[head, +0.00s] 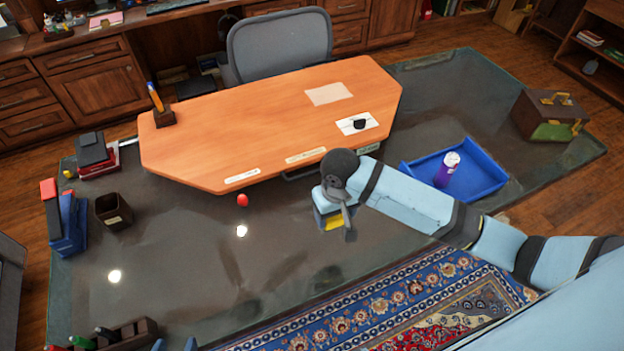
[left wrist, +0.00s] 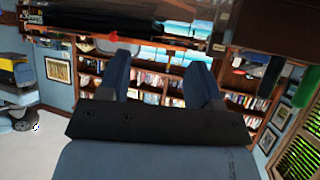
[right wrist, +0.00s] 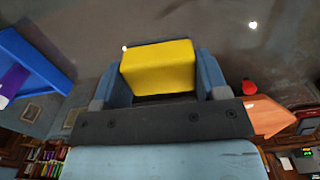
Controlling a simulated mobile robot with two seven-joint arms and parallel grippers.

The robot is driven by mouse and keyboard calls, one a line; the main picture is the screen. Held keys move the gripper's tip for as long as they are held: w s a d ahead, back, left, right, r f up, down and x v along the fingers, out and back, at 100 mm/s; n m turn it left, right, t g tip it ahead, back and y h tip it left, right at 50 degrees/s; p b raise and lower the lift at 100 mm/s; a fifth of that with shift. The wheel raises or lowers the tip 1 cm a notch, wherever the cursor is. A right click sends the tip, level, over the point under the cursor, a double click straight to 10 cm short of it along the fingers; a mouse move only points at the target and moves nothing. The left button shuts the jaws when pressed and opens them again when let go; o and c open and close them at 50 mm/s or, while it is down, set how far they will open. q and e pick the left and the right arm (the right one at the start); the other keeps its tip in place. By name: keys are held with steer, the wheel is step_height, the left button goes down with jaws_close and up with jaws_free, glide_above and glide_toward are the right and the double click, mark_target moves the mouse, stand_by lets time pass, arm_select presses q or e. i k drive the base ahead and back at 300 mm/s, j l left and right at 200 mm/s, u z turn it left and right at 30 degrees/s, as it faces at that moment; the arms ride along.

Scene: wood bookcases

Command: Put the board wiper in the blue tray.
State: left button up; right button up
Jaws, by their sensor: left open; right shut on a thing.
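The board wiper, a yellow block (head: 334,222), is held between the blue fingers of my right gripper (head: 335,218), above the dark glass table. It fills the space between the fingers in the right wrist view (right wrist: 158,66). The blue tray (head: 418,174) lies to the right of the wiper, apart from it, with a purple white-capped bottle (head: 446,172) standing inside. The tray also shows at the left of the right wrist view (right wrist: 32,62). My left gripper (head: 174,345) is open at the bottom edge of the head view. In the left wrist view (left wrist: 160,75) its fingers are apart and empty.
An orange tabletop (head: 240,125) stands behind the wiper. A red ball-like thing (head: 243,200) lies near its front edge. A dark cup (head: 113,211) and binders (head: 68,222) are at the left, a brown case (head: 548,114) at the far right. The glass around the wiper is mostly clear.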

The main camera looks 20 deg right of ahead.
mark_target(464, 173)
steer(key=l+u, duration=0.1)
steer(key=l, duration=1)
steer(key=l+u, duration=0.15)
steer(key=l, duration=0.4)
steer(key=k+l+u, duration=0.1)
steer(key=l, duration=0.4)
steer(key=k+l, duration=0.1)
steer(key=l, duration=0.45)
steer(key=l+u, duration=0.15)
steer(key=l, duration=0.4)
steer(key=k+l+u, duration=0.1)
steer(key=l, duration=0.4)
steer(key=k, duration=0.05)
